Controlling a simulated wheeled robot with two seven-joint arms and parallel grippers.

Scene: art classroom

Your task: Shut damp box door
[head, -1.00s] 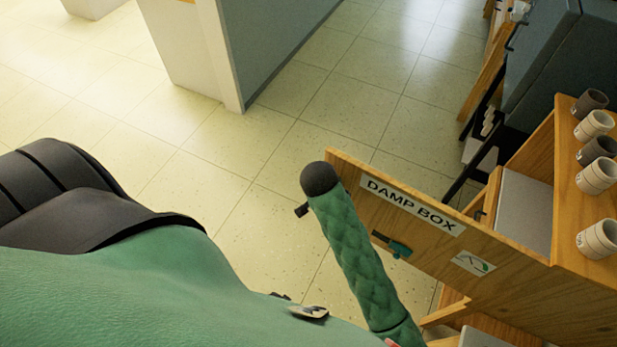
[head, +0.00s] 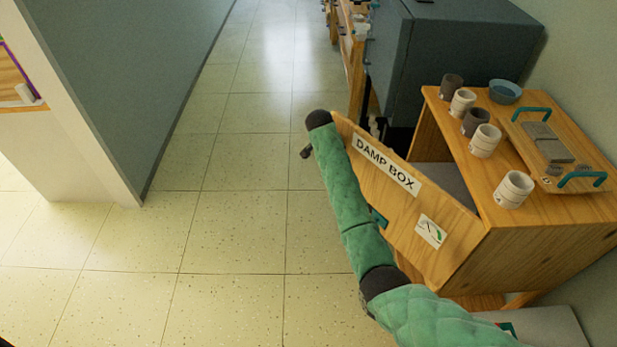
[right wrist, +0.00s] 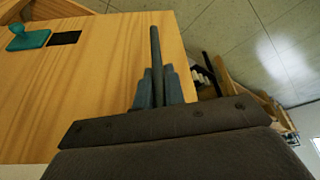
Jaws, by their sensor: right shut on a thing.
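The damp box (head: 566,241) is a wooden cabinet at the right of the head view. Its door (head: 406,205), labelled "DAMP BOX", stands open, swung out to the left, with part of the interior visible behind it. The teal handle (head: 379,219) is partly covered by my right arm, which runs along the door's outer face to its far free edge. In the right wrist view my right gripper (right wrist: 157,75) is shut at the edge of the door (right wrist: 95,85), with the teal handle (right wrist: 28,38) at upper left. The exact contact is unclear. My left gripper is out of view.
Several cups (head: 483,140), a blue bowl (head: 505,91) and a tray with teal handles (head: 546,150) stand on the box. A dark grey cabinet (head: 450,60) is behind it. A partition wall (head: 130,80) stands at left; the tiled floor (head: 230,235) between is clear.

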